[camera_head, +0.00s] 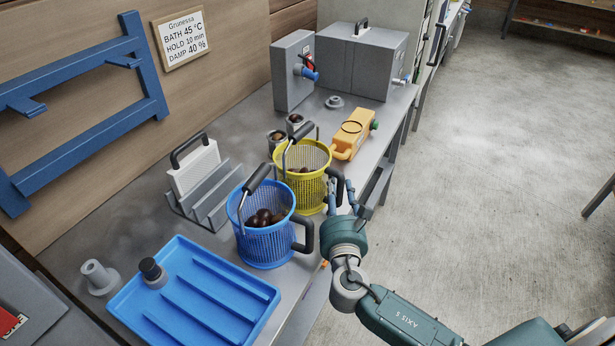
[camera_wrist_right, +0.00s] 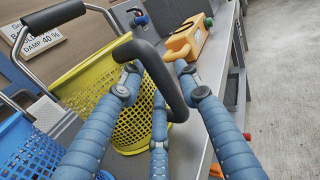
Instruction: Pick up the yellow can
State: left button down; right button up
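The yellow can (camera_head: 306,190) appears as a round mesh basket with a tall bail, a black top grip and a black side handle (camera_head: 336,188). It stands upright on the grey bench, with brown chestnuts inside. It also fills the left middle of the right wrist view (camera_wrist_right: 132,126). My right gripper (camera_head: 342,192) is at its side handle. In the right wrist view its blue fingers (camera_wrist_right: 158,80) are spread, with the black handle (camera_wrist_right: 164,82) between them; I cannot tell whether they touch it. My left gripper is not in view.
A blue mesh basket (camera_head: 264,243) with chestnuts stands close in front of the yellow can. An orange container (camera_head: 350,140) lies behind it to the right. A grey rack (camera_head: 212,200), a blue tray (camera_head: 190,318) and grey boxes (camera_head: 365,65) occupy the bench (camera_head: 150,215).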

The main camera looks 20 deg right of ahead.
grip_shut()
jog(key=shift+r, duration=0.15)
